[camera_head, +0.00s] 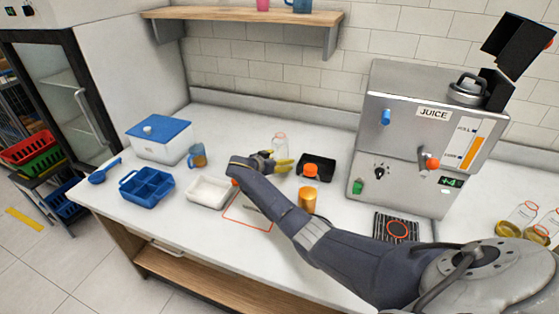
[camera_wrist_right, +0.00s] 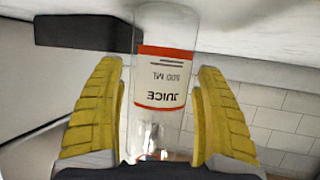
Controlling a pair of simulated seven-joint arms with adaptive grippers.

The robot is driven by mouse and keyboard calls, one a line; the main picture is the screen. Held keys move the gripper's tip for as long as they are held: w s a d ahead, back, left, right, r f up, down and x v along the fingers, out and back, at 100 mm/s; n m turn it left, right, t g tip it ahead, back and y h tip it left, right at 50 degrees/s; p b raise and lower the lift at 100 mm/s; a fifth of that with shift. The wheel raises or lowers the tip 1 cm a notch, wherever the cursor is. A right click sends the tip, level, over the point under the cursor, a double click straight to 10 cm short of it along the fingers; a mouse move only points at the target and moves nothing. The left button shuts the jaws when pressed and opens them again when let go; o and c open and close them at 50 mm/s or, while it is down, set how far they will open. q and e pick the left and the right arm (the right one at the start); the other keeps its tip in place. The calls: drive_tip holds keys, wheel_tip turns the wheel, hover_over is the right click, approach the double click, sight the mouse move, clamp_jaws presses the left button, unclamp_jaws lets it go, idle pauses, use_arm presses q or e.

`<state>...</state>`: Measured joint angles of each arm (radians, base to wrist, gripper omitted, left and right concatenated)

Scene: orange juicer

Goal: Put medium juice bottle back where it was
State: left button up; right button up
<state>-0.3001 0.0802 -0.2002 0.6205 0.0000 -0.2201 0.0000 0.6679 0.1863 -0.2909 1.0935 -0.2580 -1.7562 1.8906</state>
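The medium juice bottle, a clear empty bottle with a white and red "JUICE 500 ML" label (camera_wrist_right: 160,75), is between the yellow fingers of my right gripper (camera_wrist_right: 160,115) in the wrist view. A narrow gap seems to show between the bottle and each finger. In the head view the bottle (camera_head: 280,142) stands upright towards the back of the counter. My right gripper (camera_head: 276,164) is low in front of it, partly hidden by my own wrist. My left gripper is not in view.
White tray (camera_head: 209,191), blue divided tray (camera_head: 146,187) and mug (camera_head: 198,157) stand left. The juicer (camera_head: 412,140) stands right. The back counter strip is clear.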

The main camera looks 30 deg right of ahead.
drive_tip(key=shift+o, duration=0.5)
drive_tip(key=shift+r, duration=0.1)
drive_tip(key=v, duration=1.2)
